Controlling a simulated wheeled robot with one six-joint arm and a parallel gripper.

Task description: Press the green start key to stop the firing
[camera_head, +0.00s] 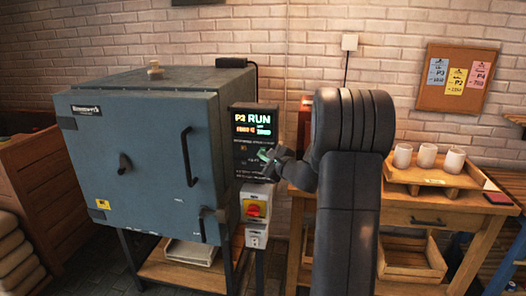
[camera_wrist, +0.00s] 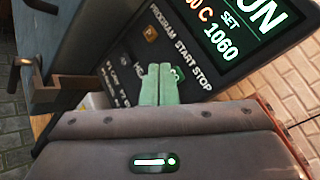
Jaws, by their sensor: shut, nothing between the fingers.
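In the wrist view the panel carries the words PROGRAM and START STOP. A small green mark (camera_wrist: 176,73), which looks like the green start key, shows just right of my fingertips and is partly hidden by them. My gripper (camera_wrist: 160,70) is shut and empty, with its pale green fingers pointing at the panel below the START STOP label. In the head view my gripper (camera_head: 265,154) is at the panel's lower part. I cannot tell whether it touches the key.
A yellow and red switch (camera_head: 255,209) is below the panel. The kiln door handle (camera_head: 188,156) stands out to the left. On the right, a wooden table (camera_head: 425,217) bears a board with three white cups (camera_head: 427,155). A brick wall is behind.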

